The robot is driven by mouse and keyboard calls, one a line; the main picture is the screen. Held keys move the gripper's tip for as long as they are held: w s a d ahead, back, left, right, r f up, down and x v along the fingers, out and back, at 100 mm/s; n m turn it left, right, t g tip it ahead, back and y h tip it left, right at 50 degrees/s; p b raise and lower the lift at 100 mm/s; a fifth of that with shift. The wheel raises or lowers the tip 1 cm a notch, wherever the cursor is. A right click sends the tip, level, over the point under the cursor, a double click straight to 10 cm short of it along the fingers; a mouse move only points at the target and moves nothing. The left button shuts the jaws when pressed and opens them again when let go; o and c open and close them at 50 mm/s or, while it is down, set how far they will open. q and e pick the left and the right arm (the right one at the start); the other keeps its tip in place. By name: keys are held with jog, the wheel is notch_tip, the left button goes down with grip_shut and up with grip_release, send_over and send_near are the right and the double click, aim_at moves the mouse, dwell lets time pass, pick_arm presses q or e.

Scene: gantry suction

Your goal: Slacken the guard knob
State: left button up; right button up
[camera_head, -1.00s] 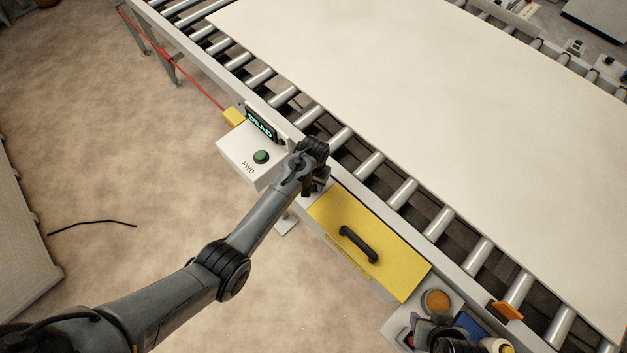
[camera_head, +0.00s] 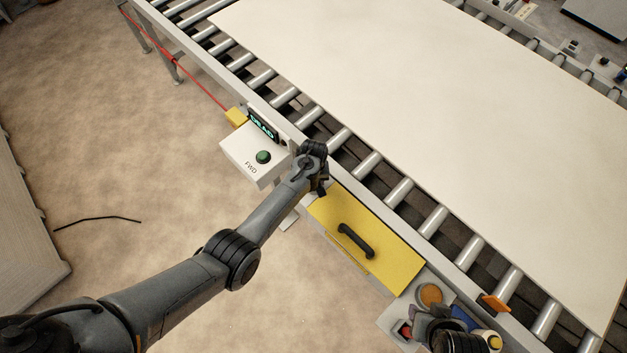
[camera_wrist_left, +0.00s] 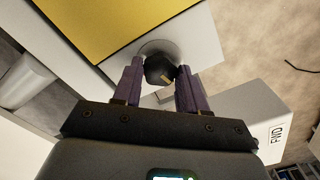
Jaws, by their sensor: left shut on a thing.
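The guard knob (camera_wrist_left: 158,68) is a dark round knob with a pale mark, on a round grey base on the white panel beside the yellow guard. My left gripper (camera_wrist_left: 160,70) has its two purple fingers on either side of the knob, shut on it. In the head view my left gripper (camera_head: 319,186) is at the guard's upper left corner, and my wrist hides the knob. The yellow guard (camera_head: 385,245) with its black handle (camera_head: 355,240) lies flat, closed. A black ribbed part like my right arm's wrist shows at the bottom right; its fingers cannot be made out.
A white box with a green button (camera_head: 263,157), marked FWD, is just left of my left wrist, below a small lit display (camera_head: 263,126). A large pale board (camera_head: 430,110) lies on the rollers. A tray (camera_head: 391,322) of small items is at lower right.

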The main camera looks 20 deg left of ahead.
dwell(0.3)
pick_arm(q)
jog(key=o, duration=1.1)
jog(key=shift+c, duration=0.2)
jog(key=shift+r, duration=0.1)
notch_tip(320, 180, up, 11)
jog(key=p, duration=0.2)
jog(key=shift+f, duration=0.2)
